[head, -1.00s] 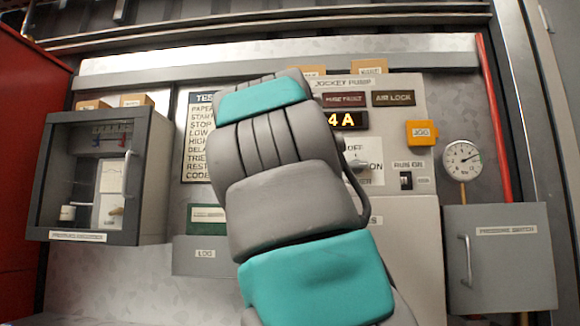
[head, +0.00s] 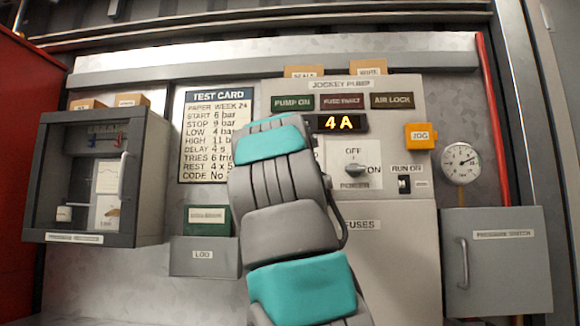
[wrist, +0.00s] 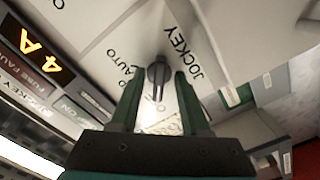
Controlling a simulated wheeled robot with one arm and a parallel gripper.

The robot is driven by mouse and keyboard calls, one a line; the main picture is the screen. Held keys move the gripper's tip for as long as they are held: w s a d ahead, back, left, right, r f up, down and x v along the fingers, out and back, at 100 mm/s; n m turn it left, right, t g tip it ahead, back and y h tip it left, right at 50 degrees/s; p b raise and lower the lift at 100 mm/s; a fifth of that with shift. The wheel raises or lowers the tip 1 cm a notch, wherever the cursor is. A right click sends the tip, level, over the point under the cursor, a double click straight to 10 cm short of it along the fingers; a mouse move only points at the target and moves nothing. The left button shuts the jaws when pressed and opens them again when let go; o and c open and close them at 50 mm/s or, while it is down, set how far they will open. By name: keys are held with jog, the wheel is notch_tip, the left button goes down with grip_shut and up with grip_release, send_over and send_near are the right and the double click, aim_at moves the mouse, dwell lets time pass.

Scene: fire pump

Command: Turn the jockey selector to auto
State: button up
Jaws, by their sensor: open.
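In the wrist view a small dark selector knob (wrist: 158,73) sits on a pale panel, with the words AUTO and JOCKEY printed around it. Its long side runs roughly up and down in that view; I cannot tell which mark it points at. My gripper (wrist: 160,85) is open, its two green fingers on either side of the knob in the picture. I cannot tell whether they touch it or how far off they are. In the head view my arm hides the gripper and this knob.
Right of my arm are another knob (head: 355,170) marked OFF and ON, a RUN ON switch (head: 404,183), an orange JOG box (head: 420,136) and a gauge (head: 461,162). A lit display (head: 340,122) reads 4A. A test card (head: 205,130) and glass-fronted cabinet (head: 95,180) are left.

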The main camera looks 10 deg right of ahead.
grip_shut()
dwell(0.8)
jog(key=m+p, duration=0.3)
jog(key=m, duration=1.6)
jog(key=shift+a+m+p, duration=0.1)
jog(key=shift+m+p, duration=0.2)
jog(key=shift+p, duration=0.05)
dwell(0.4)
